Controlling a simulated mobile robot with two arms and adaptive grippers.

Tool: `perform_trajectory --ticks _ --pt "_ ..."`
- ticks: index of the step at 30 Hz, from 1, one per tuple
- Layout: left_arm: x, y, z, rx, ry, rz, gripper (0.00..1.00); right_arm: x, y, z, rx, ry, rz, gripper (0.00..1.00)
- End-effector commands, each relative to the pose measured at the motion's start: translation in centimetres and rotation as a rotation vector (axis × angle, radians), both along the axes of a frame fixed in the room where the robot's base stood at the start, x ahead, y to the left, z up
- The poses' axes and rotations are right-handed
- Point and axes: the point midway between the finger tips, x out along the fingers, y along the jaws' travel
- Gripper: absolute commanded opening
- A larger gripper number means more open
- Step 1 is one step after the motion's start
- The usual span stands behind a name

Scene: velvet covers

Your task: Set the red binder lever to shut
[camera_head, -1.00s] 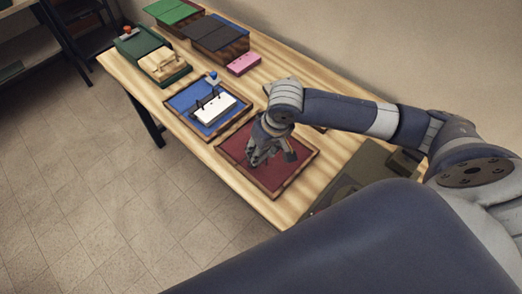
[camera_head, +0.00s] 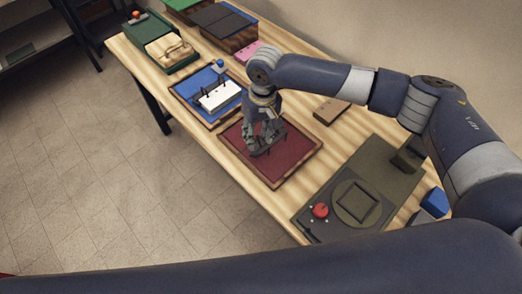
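The red binder (camera_head: 296,152) lies open and flat on the wooden table, a dark red panel with a brown wooden-looking border. My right gripper (camera_head: 262,150) points down over its left middle part, close to or touching the surface; I cannot tell which. The gripper covers the binder's mechanism, so the red binder's lever is hidden and its position cannot be seen. The gripper's fingers are small and dark here, so their opening is unclear. My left gripper is not in view.
An olive board (camera_head: 398,176) with a red knob (camera_head: 320,210) is at the right. A brown block (camera_head: 331,110) sits behind the red binder.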

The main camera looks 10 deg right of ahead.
Motion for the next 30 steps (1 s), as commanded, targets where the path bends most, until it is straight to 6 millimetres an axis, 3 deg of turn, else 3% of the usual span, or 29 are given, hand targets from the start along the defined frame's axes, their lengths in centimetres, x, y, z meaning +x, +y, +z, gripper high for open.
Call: perform_trajectory --ticks 12,18,26,30 --pt "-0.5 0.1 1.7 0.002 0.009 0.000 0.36 -0.3 0.6 -7.3 -0.001 0.002 -0.001 0.36" --pt "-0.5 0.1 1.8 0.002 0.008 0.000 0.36 -0.3 0.6 -8.5 0.000 0.000 -0.001 0.36" --pt "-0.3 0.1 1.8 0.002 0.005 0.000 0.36 -0.3 0.6 -8.7 0.000 -0.001 -0.001 0.36" --pt "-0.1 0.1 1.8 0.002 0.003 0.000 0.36 -0.3 0.6 -8.7 0.000 -0.001 -0.001 0.07"
